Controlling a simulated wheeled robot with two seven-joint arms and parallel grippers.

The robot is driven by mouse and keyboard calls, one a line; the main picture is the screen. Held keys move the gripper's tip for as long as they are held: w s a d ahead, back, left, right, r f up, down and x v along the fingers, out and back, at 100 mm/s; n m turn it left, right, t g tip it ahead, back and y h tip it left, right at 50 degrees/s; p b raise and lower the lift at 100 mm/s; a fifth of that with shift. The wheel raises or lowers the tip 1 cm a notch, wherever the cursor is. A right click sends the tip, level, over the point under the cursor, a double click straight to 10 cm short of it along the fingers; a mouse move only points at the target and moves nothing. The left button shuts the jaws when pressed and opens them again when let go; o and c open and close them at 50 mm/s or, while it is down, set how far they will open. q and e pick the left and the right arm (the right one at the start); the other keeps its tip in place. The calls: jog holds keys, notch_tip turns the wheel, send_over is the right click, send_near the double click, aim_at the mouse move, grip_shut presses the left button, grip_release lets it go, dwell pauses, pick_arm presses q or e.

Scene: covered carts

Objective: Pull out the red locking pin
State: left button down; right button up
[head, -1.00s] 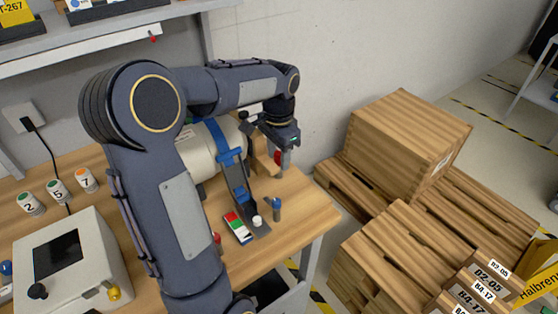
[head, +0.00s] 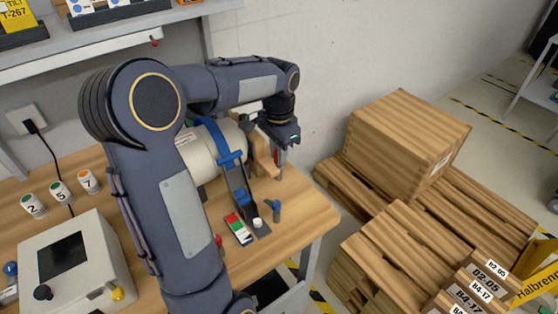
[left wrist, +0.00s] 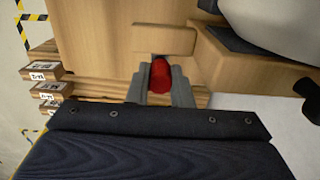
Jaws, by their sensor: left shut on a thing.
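The red locking pin (left wrist: 161,75) sits between the two fingertips of my left gripper (left wrist: 161,88) in the left wrist view. The gripper is shut on it. In the head view the left gripper (head: 280,157) is at the right side of a wooden block (head: 264,154), beside a cream cylinder (head: 199,155) with a blue strap. Only a bit of red shows there between the fingers. The wooden block (left wrist: 165,39) lies just beyond the fingertips in the wrist view. The pin's far end is hidden, so I cannot tell whether it is still in the block. My right gripper is out of view.
A red, white and green strip (head: 238,229) and a blue-handled piece (head: 274,210) lie near the table's right edge. A control box (head: 75,262) and several numbered caps (head: 60,192) are at left.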

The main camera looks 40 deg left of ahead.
pick_arm(q)
jog(key=shift+r+p, duration=1.95)
jog(key=shift+r, duration=0.35)
